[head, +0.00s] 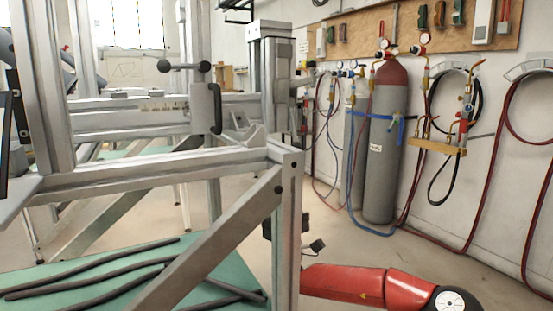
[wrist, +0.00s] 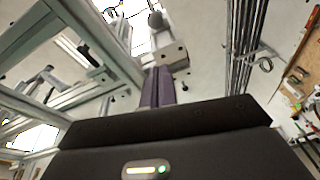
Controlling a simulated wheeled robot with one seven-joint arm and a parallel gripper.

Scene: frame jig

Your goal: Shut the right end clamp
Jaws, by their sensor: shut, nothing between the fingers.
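The end clamp (head: 205,108) is a grey block on the jig's rail in the head view. A bar with dark ball ends (head: 184,66) sits at its top and a dark upright handle (head: 216,108) at its right side. I cannot tell whether it is open or shut. In the wrist view a grey block with a hole (wrist: 174,55) and a dark ball (wrist: 155,19) show just beyond my fingers; they may be part of a clamp. My gripper (wrist: 158,82) is shut and empty there, apart from the ball. In the head view my gripper is largely hidden by the front post.
The aluminium jig frame (head: 160,172) has a front post (head: 287,235) and a diagonal brace (head: 205,245) close to my red arm. Dark rods lie on a green table (head: 230,270). Gas cylinders (head: 385,150) and hoses stand along the right wall.

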